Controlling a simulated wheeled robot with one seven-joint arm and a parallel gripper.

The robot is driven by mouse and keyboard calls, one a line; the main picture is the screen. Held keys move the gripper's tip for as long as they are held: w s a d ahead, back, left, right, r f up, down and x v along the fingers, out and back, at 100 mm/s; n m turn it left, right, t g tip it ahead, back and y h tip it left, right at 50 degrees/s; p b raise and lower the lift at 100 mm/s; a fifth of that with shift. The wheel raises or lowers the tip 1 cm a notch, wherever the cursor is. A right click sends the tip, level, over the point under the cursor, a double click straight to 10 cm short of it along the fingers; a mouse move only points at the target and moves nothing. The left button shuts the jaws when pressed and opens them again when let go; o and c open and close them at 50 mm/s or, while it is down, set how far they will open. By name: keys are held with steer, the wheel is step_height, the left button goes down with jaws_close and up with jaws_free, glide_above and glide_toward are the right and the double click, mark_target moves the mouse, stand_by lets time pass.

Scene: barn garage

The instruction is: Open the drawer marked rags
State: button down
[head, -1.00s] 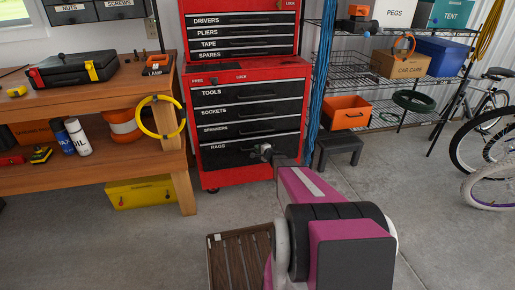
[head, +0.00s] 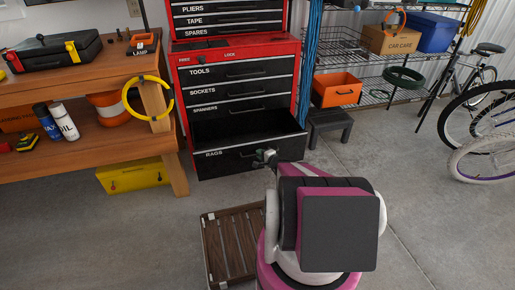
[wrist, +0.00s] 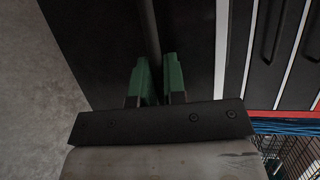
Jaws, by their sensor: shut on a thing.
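The red tool chest (head: 178,100) stands against the wall with labelled black drawers. Its bottom drawer, marked RAGS (head: 225,160), is pulled out and its dark interior shows; I cannot make out any contents. The drawers marked TOOLS, SOCKETS and SPANNERS above it are shut. My gripper (head: 265,157) is at the front of the rags drawer. In the wrist view my gripper's green fingers (wrist: 159,82) are shut on the drawer's handle (wrist: 150,35), a dark bar running between them. Part of the handle is hidden behind the fingers.
A wooden slatted crate (head: 229,245) lies on the floor in front of the chest, left of my arm. A workbench (head: 110,70) stands left, a dark stool (head: 330,122) and wire shelving right. Bicycles (head: 490,115) stand farther right.

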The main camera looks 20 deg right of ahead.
steer(key=shift+s, duration=1.2)
steer(key=c, duration=1.2)
jaws_free()
steer(key=shift+d, duration=0.1)
